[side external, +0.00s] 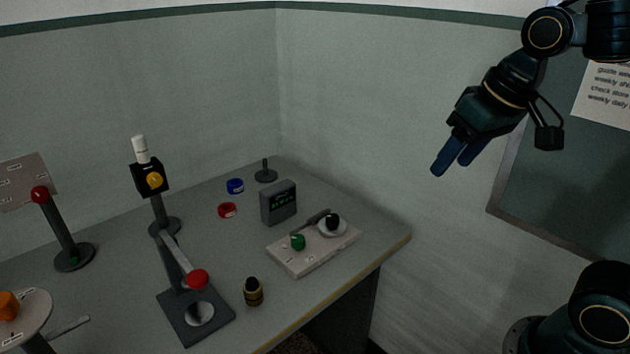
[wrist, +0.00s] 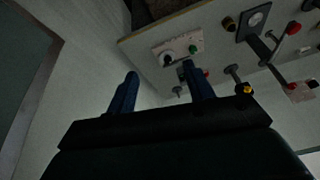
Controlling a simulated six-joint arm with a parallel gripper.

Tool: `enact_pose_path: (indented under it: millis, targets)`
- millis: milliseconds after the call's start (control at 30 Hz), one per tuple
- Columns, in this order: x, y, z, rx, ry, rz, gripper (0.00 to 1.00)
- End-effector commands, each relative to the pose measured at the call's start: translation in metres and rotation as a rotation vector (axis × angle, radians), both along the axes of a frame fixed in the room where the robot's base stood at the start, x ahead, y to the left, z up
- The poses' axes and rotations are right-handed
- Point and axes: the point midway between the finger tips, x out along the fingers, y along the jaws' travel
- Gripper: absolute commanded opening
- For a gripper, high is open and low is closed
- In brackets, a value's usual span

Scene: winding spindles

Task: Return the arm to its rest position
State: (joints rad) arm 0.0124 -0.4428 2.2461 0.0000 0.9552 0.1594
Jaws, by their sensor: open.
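My gripper (side external: 457,158) is dark with two blue fingers. It hangs in the air at the upper right of the side external view, well above and to the right of the table. The fingers are apart and nothing is between them. In the wrist view my gripper (wrist: 163,85) also shows its two fingers spread, with the wall and table edge beyond. My gripper touches nothing.
The grey table (side external: 345,290) holds a pale panel (side external: 290,262) with a green knob, a grey display box (side external: 278,203), a red-knobbed lever stand (side external: 195,315), and a post with a yellow button (side external: 154,180). A framed board (side external: 560,200) hangs behind my arm.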

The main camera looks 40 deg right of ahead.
Motion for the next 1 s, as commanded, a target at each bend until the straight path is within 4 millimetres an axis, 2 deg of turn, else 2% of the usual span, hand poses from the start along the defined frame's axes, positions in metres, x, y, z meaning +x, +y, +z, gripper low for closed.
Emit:
enact_pose_path:
  millis: [33, 200, 400, 600, 1000]
  targets:
    - [-0.011, 0.001, -0.002, -0.007, -0.016, 0.019, 0.52]
    - [-0.043, 0.002, -0.012, -0.034, -0.06, 0.083, 0.52]
    - [-0.068, 0.003, -0.024, -0.059, -0.097, 0.137, 0.52]
    - [-0.076, 0.003, -0.03, -0.068, -0.108, 0.157, 0.52]
    - [-0.076, 0.003, -0.03, -0.068, -0.108, 0.157, 0.52]
